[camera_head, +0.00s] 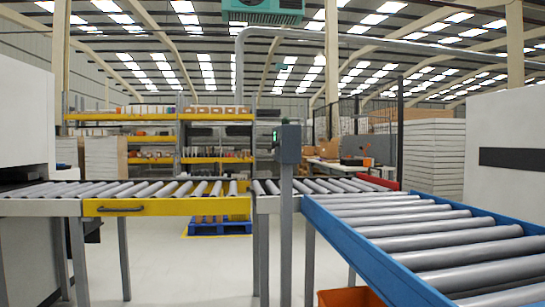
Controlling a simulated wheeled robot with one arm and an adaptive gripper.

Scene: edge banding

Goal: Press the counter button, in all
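A dark grey control box (288,144) sits on top of a grey post (286,230) in the middle of the head view, in front of the roller conveyors. A small greenish spot shows on the box's left side. It is too small to tell whether this is the counter button. The box's front face and any display on it are not readable from here. My gripper and arm are not in this view.
A blue-sided roller conveyor (370,258) fills the right foreground. A yellow-fronted roller section (168,207) runs across the left. An orange bin (350,297) is under the blue conveyor. Shelves (160,117) stand behind. Pale floor (190,270) is open at front left.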

